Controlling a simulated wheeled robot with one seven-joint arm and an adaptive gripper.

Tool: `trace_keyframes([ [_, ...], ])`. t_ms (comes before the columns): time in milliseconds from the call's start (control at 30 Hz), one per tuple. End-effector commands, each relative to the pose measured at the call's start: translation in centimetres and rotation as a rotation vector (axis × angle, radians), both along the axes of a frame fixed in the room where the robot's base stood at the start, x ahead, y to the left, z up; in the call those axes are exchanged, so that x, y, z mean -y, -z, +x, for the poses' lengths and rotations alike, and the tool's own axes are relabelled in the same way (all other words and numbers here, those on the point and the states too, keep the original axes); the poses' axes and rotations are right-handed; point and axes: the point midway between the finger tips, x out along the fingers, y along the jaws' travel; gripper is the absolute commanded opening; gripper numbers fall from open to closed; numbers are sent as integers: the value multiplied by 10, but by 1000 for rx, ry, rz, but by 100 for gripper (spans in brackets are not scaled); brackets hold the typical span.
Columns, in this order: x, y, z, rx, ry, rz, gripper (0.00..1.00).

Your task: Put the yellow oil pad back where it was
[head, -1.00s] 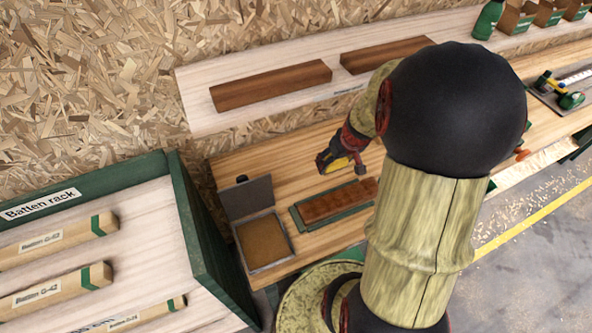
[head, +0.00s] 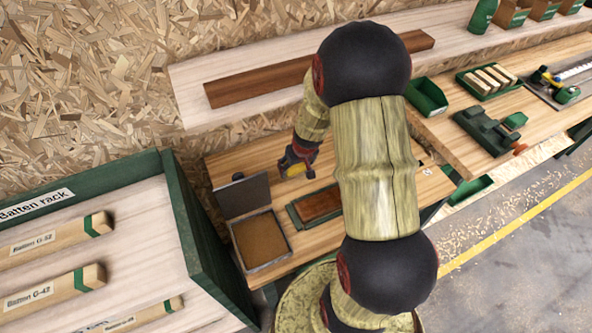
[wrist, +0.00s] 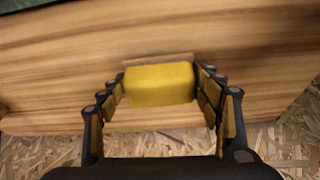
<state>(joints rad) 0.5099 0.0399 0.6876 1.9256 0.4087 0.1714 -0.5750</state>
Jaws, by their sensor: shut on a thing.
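The yellow oil pad (wrist: 159,85) is between the fingers of my gripper (wrist: 160,88) in the wrist view, with the wooden bench top behind it. A thin pale brown strip shows along the pad's far edge; I cannot tell whether it is part of the pad. In the head view my gripper (head: 297,163) is over the bench, behind and right of an open tin (head: 287,252) with a brown bed inside and its grey lid (head: 243,196) raised. My gripper is shut on the pad, which is mostly hidden in the head view.
A green tray (head: 298,217) with a reddish-brown wooden piece (head: 320,204) lies right of the tin, partly behind my arm. A dark plank (head: 260,83) lies on the back shelf. The batten rack (head: 195,235) stands at the left. A green plane (head: 490,130) is at the right.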

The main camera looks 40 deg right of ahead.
Motion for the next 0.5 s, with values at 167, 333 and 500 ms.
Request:
trace_keyframes([
  [167, 0, 16, 0, 1, 0, 0, 28],
  [333, 0, 15, 0, 1, 0, 0, 28],
  [500, 0, 19, 0, 0, -1, 0, 65],
])
